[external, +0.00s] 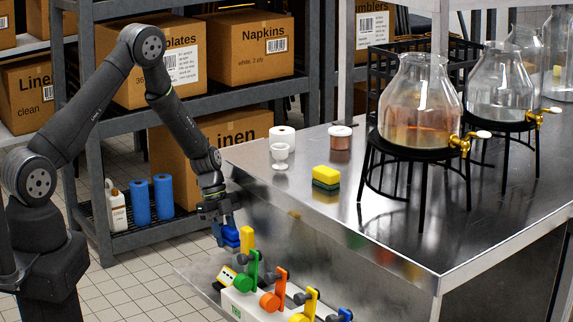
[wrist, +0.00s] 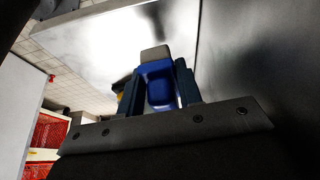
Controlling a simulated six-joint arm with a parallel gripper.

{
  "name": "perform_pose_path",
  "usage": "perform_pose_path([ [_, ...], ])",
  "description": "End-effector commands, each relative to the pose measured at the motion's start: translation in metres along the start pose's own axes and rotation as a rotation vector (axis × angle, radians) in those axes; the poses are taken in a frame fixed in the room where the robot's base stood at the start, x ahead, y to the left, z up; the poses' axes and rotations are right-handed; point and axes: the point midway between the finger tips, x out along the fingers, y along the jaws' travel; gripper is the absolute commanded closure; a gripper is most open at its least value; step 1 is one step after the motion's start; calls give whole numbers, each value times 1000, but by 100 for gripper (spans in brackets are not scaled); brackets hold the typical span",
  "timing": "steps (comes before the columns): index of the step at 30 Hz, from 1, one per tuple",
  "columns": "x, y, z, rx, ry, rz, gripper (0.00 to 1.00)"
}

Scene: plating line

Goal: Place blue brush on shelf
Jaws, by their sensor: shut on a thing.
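My gripper (external: 225,233) hangs at the left edge of the steel table, its fingers pointing down. It is shut on the blue brush (external: 232,238). In the wrist view the brush (wrist: 158,84) sits between the two dark fingers, with a grey block at its far end. Much of the brush is hidden by the fingers in the external view. The grey shelf rack (external: 122,122) stands behind my arm, with boxes on its upper boards. I cannot tell whether the brush touches anything below.
A white holder (external: 240,304) with green, orange and yellow handled pieces stands close to my gripper. The steel table (external: 330,215) carries a yellow-green sponge (external: 326,177) and glass dispensers (external: 420,105). A white bottle (external: 117,207) and blue rolls (external: 151,200) stand on the rack's bottom board.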

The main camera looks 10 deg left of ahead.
Motion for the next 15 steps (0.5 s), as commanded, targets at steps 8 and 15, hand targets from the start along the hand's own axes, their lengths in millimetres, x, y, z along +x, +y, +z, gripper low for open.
perform_pose_path([
  [8,33,0,7,-1,1,3,91],
  [15,34,0,8,1,1,2,91],
])
